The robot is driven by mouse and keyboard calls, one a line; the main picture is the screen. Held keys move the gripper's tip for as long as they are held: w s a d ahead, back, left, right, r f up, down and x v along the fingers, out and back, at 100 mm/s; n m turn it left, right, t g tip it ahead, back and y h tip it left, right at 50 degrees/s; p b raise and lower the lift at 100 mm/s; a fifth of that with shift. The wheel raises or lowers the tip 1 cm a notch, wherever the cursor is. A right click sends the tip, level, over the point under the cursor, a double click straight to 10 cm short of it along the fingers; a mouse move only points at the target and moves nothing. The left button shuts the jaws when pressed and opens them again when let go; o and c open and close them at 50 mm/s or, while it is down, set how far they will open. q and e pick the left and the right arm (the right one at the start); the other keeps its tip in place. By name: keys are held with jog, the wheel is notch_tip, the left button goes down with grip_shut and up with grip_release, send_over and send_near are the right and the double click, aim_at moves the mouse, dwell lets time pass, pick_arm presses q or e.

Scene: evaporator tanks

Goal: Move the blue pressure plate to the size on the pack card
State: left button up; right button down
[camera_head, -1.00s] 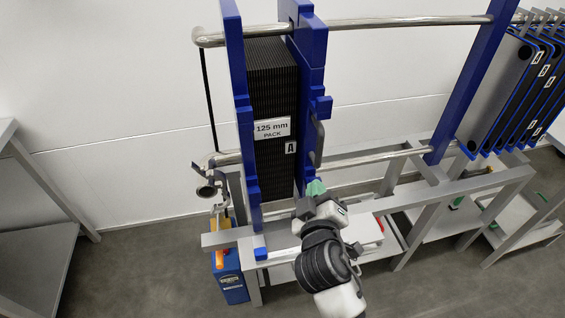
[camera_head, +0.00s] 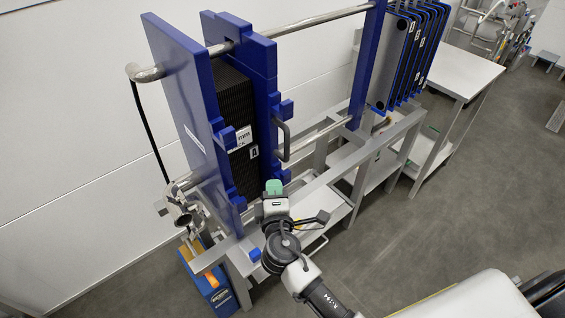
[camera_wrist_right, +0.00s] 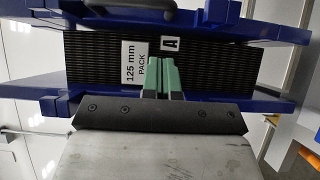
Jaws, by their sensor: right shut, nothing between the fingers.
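The blue pressure plate (camera_head: 262,90), the one with a grey handle (camera_head: 284,140), stands upright on the right side of the dark plate pack (camera_head: 236,95). It also shows at the top of the right wrist view (camera_wrist_right: 215,12). A second blue plate (camera_head: 180,100) stands on the pack's left side. The white pack card (camera_wrist_right: 135,65) reads "125 mm PACK"; in the head view the card (camera_head: 243,137) is partly hidden by blue plate edges. My right gripper (camera_head: 274,187) has its green fingers (camera_wrist_right: 163,78) shut and empty, in front of the pack, below the handle. My left gripper is out of view.
Steel rails (camera_head: 310,22) run above and below the plates to a blue upright post (camera_head: 367,65). Several loose plates (camera_head: 410,50) hang beyond it. A blue box (camera_head: 218,292) with an orange-handled item stands at lower left. Grey floor (camera_head: 440,200) is open at right.

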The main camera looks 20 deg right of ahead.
aim_at(286, 160)
pick_arm(q)
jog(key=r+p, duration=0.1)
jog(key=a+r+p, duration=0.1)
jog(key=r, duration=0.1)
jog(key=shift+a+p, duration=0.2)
jog(key=shift+p, duration=0.1)
pick_arm(e)
jog(key=w+d, duration=0.4)
jog(key=w, duration=0.1)
jog(key=shift+w, duration=0.4)
jog(key=shift+d, duration=0.1)
jog(key=shift+w+d+f+b, duration=0.1)
jog(key=shift+w+d+b, duration=0.1)
jog(key=shift+d+b, duration=0.4)
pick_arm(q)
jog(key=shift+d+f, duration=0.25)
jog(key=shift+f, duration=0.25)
